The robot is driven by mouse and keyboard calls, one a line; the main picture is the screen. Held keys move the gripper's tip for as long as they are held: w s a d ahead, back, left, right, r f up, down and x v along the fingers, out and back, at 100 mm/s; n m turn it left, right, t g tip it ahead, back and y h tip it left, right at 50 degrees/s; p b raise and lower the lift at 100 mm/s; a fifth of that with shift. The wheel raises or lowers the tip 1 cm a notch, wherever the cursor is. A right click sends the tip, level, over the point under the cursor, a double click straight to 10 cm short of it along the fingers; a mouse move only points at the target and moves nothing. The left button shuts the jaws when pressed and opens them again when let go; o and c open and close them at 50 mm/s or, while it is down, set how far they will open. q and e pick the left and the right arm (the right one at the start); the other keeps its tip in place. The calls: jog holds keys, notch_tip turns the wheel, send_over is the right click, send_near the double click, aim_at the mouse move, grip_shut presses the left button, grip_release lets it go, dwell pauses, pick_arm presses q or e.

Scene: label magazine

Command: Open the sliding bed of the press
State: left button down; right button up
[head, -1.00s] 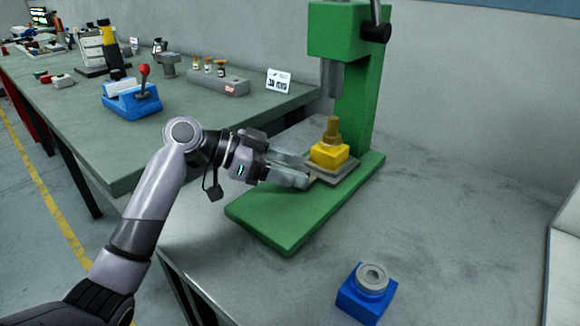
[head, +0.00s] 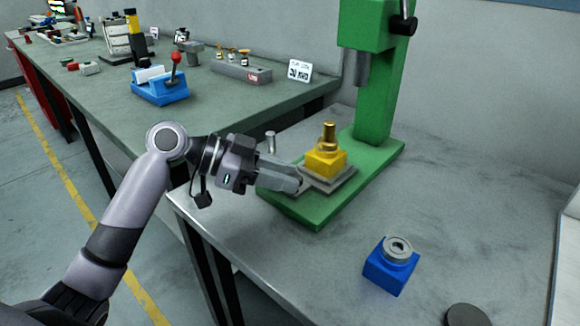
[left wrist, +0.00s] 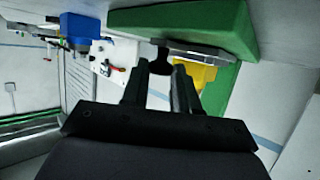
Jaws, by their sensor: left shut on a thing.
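The green press (head: 375,85) stands on the grey bench with its ram (head: 362,68) raised. Its grey sliding bed (head: 340,183) lies on the green base (head: 318,212), drawn out toward my left gripper. A yellow block (head: 325,163) with a brass-coloured piece (head: 328,134) upright in it sits on the bed, out to the left of the ram. My left gripper (head: 296,185) is shut on the bed's handle at its near end. In the left wrist view the dark handle (left wrist: 160,55) sits at the fingertips, below the green base (left wrist: 185,25). The right gripper is not seen.
A blue block with a grey ring (head: 390,275) stands in front of the press, and a dark disc (head: 467,315) lies at the bottom edge. Another bench behind holds a blue fixture (head: 160,90) and a small sign (head: 299,71). The bench right of the press is clear.

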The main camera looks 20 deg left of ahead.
pick_arm(q)
jog(key=shift+s+a, duration=0.15)
jog(key=shift+s, duration=0.2)
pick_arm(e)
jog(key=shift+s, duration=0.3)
pick_arm(q)
jog(key=shift+w, duration=0.1)
jog(key=c, duration=0.9)
grip_release()
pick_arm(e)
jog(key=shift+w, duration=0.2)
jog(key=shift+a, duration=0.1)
pick_arm(q)
jog(key=shift+v, duration=3.55)
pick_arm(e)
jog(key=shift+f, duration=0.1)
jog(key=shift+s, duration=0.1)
